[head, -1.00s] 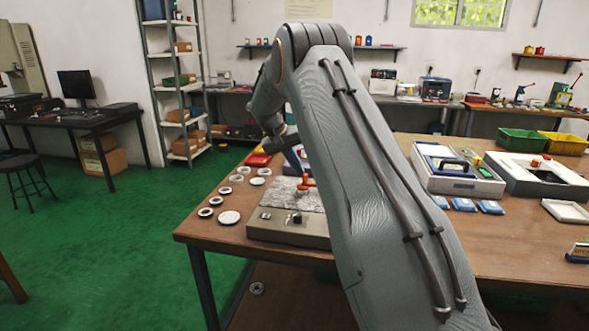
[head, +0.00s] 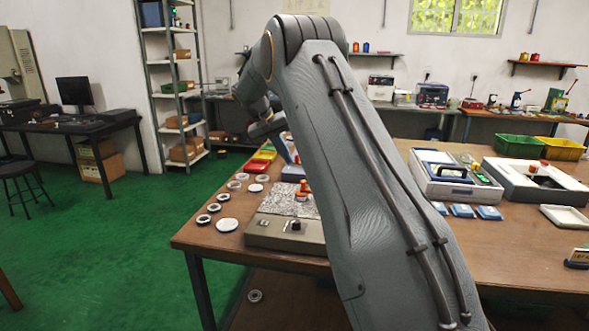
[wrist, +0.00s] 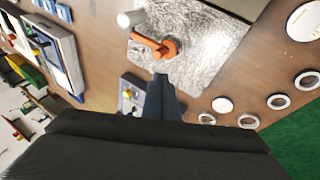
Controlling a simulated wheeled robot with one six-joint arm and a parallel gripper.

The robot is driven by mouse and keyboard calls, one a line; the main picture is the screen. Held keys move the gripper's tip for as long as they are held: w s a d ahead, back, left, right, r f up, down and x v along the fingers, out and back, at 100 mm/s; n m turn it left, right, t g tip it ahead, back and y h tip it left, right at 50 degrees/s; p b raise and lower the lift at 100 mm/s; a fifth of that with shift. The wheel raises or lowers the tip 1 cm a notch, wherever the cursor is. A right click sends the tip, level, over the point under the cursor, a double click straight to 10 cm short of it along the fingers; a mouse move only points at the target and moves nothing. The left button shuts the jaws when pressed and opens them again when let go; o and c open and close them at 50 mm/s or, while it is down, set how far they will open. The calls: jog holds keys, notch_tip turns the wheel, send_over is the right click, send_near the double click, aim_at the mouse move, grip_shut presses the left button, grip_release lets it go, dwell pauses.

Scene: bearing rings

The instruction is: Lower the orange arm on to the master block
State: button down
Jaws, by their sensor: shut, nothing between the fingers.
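The orange arm (wrist: 152,44) is a short bent piece above a grey speckled plate (wrist: 190,65) in the wrist view. A pale cylinder (wrist: 130,18) stands beside its far end; I cannot tell for certain that this is the master block, or whether the two touch. In the head view the orange arm (head: 303,186) shows small at the back of the speckled plate (head: 285,203). My gripper (wrist: 160,78) is shut and empty, its dark fingertips just below the orange arm in the wrist picture. In the head view my fingers are hidden.
Several rings and discs (head: 227,225) lie on the table left of the plate. A grey control box with a knob (head: 285,233) fronts the plate. A white case (head: 455,185) and blue packets (head: 462,210) lie to the right. Bare wood lies at the front right (head: 510,265).

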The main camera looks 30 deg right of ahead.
jog(key=shift+w+a+r+b, duration=0.15)
jog(key=shift+a+r+b, duration=0.1)
jog(key=shift+a+r, duration=0.75)
jog(key=shift+w+a+r+b, duration=0.15)
jog(key=shift+a+r+b, duration=0.1)
jog(key=shift+a+r, duration=0.7)
jog(key=shift+d, duration=0.1)
